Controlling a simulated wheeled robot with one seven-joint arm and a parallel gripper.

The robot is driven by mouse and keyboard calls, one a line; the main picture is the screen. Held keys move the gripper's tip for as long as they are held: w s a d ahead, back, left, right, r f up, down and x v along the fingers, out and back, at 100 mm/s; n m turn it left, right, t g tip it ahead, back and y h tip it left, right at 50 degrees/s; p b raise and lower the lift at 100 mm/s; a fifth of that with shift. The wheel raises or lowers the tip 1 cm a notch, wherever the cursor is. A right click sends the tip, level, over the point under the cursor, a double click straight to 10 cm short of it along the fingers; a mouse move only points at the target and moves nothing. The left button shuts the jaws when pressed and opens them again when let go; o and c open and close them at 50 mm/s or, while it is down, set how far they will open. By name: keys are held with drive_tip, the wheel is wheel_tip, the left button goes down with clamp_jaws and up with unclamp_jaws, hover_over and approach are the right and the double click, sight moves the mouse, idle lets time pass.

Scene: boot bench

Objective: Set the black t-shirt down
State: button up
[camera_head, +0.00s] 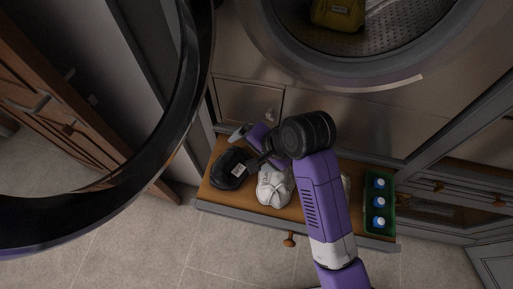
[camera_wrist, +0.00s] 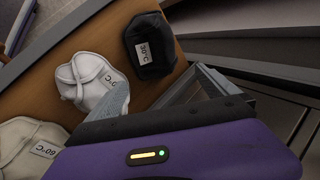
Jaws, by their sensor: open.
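The black t-shirt (camera_head: 228,171) is a folded dark bundle with a white label, lying at the left end of the wooden bench top. In the wrist view the black t-shirt (camera_wrist: 150,57) shows its label reading 30°C and rests on the wood. My gripper (camera_head: 248,148) is open, just behind and to the right of the t-shirt in the head view, and holds nothing that I can see. In the wrist view my gripper (camera_wrist: 190,98) fills the lower part, with the t-shirt beyond it, apart from it in the picture.
A white cloth bundle (camera_head: 274,187) lies right of the t-shirt. Another white bundle (camera_wrist: 28,143) labelled 60°C shows in the wrist view. A green tray (camera_head: 368,222) with blue-capped bottles stands at the right end. A washer drum above holds a yellow item (camera_head: 338,14).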

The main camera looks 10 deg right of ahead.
drive_tip(key=shift+v, duration=1.95)
